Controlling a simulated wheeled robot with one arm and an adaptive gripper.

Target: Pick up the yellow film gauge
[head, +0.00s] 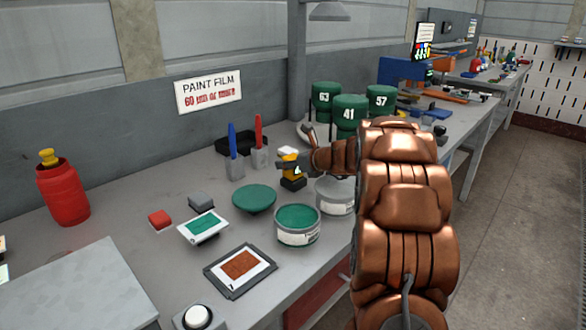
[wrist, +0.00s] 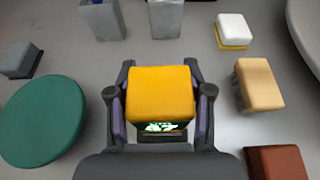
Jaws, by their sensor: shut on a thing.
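The yellow film gauge (wrist: 160,90) is a yellow block with a small display of green digits on its near side. My gripper (wrist: 160,104) is shut on it, with one dark finger pressed against each side. In the head view the gauge (head: 291,169) shows at the end of my gripper (head: 294,164), above a dark block-like part on the bench. My copper-coloured arm reaches in from the right. I cannot tell whether the gauge is clear of the bench.
A green lid (head: 254,199), an open green paint can (head: 298,225) and a grey can (head: 336,195) stand close by. A white-topped block (wrist: 233,30) and a tan block (wrist: 258,84) are to the right.

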